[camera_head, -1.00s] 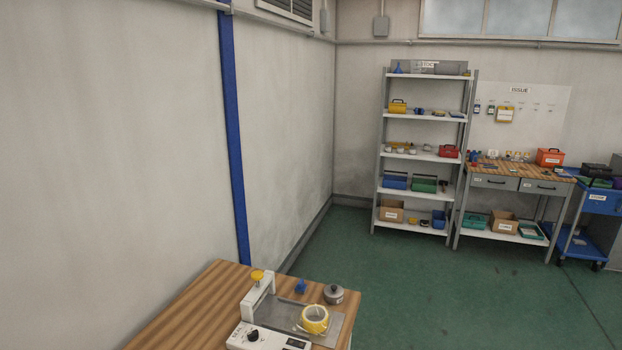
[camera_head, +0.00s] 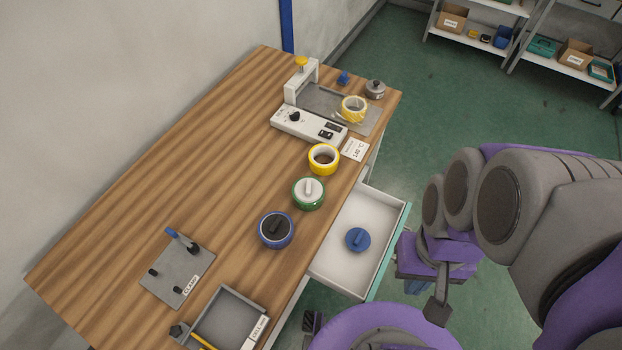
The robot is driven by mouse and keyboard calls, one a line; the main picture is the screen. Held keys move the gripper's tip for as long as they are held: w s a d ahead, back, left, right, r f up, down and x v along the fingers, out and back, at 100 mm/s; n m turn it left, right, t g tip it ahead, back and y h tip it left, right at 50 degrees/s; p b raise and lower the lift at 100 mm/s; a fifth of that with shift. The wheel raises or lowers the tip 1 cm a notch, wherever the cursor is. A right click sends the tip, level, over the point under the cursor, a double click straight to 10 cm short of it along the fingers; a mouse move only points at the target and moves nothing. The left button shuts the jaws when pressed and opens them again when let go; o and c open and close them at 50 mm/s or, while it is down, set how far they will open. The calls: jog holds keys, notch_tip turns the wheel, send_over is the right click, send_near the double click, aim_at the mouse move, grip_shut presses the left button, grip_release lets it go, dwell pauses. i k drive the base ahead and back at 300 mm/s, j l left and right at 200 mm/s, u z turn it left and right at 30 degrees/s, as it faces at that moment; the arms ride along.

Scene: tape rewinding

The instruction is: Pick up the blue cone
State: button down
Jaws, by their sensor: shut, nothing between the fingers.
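A small blue cone (camera_head: 344,77) stands on the table's far end, behind the tape machine (camera_head: 308,124) and left of a grey round weight (camera_head: 375,89). My arm is at the right of the picture. My gripper (camera_head: 437,308) appears low at the end of it, pointing down beside the open drawer, partly hidden by my own links. It is shut and empty, far from the cone and nearer to me.
Yellow (camera_head: 323,159), green (camera_head: 308,193) and blue (camera_head: 276,230) round items line the wooden table (camera_head: 160,180). A drawer (camera_head: 335,270) stands open at the right, with a blue disc (camera_head: 358,240) inside. A clamp plate (camera_head: 177,272) and a tray (camera_head: 231,318) are in front.

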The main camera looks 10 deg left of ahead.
aim_at(358, 239)
jog(key=k+l+u, duration=0.15)
jog(key=u, duration=0.25)
jog(key=k+u, duration=0.4)
jog(key=i, duration=0.05)
